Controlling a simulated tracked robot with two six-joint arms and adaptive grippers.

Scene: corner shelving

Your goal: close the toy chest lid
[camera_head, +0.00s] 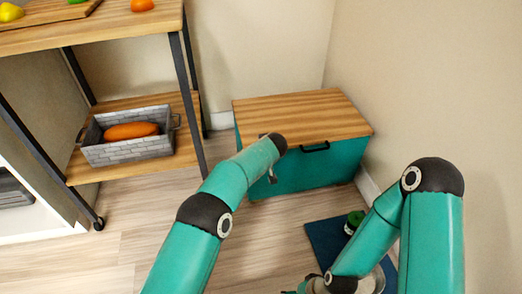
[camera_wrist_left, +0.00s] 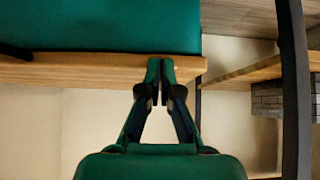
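The toy chest has a teal body (camera_head: 310,172) and a wooden lid (camera_head: 300,115), and stands against the wall corner. The lid lies flat on the body, with no gap visible from here. A dark handle (camera_head: 314,147) is on its front. In the left wrist view, which is upside down, the lid edge (camera_wrist_left: 90,70) borders the teal front (camera_wrist_left: 100,25). My left gripper (camera_wrist_left: 160,75) has its fingers together, with nothing visible between them, at the lid's front edge near a corner. Contact cannot be told. My right gripper (camera_head: 305,287) is low at the bottom edge, mostly hidden.
A wooden shelf rack (camera_head: 186,80) on the left holds a grey brick-patterned basket (camera_head: 130,150) with an orange item (camera_head: 131,131). A blue mat (camera_head: 325,238) with a green object (camera_head: 355,219) lies before the chest. The wall is close on the right. Floor is clear at left.

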